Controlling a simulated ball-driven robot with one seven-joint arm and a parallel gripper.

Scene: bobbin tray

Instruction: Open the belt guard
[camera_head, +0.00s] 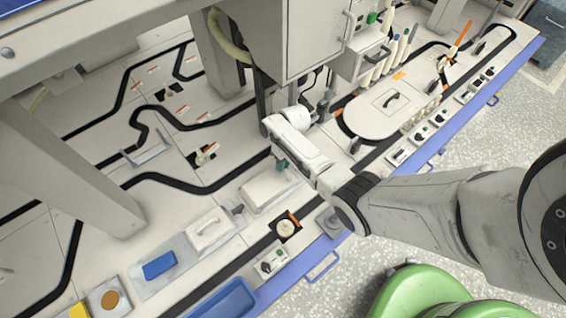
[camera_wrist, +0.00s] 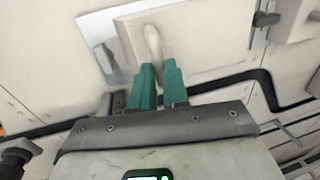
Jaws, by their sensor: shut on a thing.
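A pale, low box-shaped cover with a handle, which looks like the belt guard (camera_head: 264,187), sits flat on the machine deck below my gripper (camera_head: 283,164). In the wrist view the cover (camera_wrist: 200,38) fills the top middle, and my gripper (camera_wrist: 158,84) has its teal fingers at the near end of its white curved handle (camera_wrist: 153,44). The fingers are shut on the handle, with their tips close to the cover's near edge. The exact contact is partly hidden by the fingers. The cover appears down on the deck.
A grey lever (camera_wrist: 106,58) stands left of the cover in the wrist view. Another pale cover with a handle (camera_head: 209,229) lies to the lower left. A black belt track (camera_head: 243,178) runs behind. An upright cabinet (camera_head: 310,40) stands beyond my gripper.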

